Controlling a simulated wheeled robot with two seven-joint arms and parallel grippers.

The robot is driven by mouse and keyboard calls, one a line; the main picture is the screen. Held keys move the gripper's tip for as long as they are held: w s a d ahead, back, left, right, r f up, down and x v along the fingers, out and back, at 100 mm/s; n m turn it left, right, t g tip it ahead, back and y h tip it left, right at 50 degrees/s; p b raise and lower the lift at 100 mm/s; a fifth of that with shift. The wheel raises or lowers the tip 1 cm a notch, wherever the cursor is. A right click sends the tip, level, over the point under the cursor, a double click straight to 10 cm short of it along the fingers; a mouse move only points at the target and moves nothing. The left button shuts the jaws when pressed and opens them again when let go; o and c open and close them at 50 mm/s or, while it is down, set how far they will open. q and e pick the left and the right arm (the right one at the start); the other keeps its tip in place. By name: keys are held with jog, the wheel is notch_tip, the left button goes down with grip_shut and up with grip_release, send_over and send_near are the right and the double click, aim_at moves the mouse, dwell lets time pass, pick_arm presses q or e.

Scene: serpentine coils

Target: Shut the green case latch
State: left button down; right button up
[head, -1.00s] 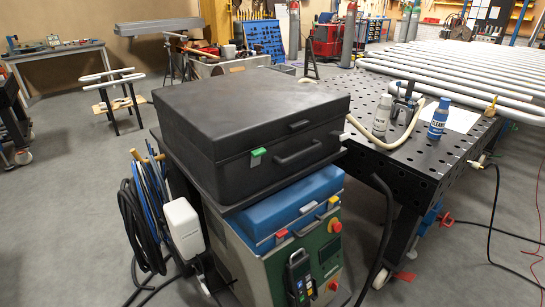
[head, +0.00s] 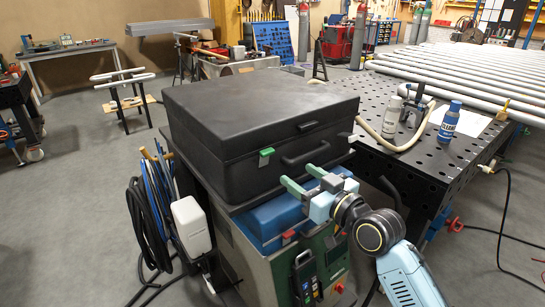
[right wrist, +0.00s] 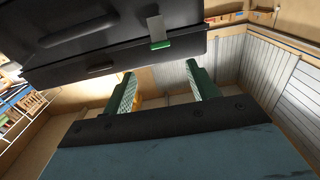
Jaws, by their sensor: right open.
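A black case (head: 255,115) lies closed on top of a cart. Its green latch (head: 267,152) is on the front, left of the handle (head: 305,155). The latch seems to stick out from the case front, but its exact angle is hard to tell. In the right wrist view the green latch (right wrist: 161,44) hangs at the lid seam, with a grey plate above it. My right gripper (head: 304,179) is open and empty, in front of and below the latch and apart from it. Its green fingers (right wrist: 161,75) point toward the case. My left gripper is not in view.
A blue case (head: 275,215) with a red latch (head: 289,237) sits right under the black case, close to my right gripper. A perforated black table (head: 440,165) with bottles stands at the right. Cables (head: 145,220) hang at the cart's left.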

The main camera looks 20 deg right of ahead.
aim_at(268, 151)
jog(key=x, duration=1.1)
jog(key=shift+w+f, duration=0.1)
jog(key=shift+w, duration=0.05)
jog(key=c, duration=1)
jog(key=shift+r+p, duration=0.2)
jog(key=shift+p, duration=0.35)
jog(key=g+p, duration=0.1)
jog(key=p, duration=0.4)
jog(key=shift+w+a+r+g+h+p, duration=0.2)
jog(key=shift+w+r+g+h+p, duration=0.1)
jog(key=shift+w+r+g, duration=0.1)
jog(key=shift+f+g+p, duration=0.1)
jog(key=shift+g+p, duration=0.2)
jog(key=shift+p, duration=0.4)
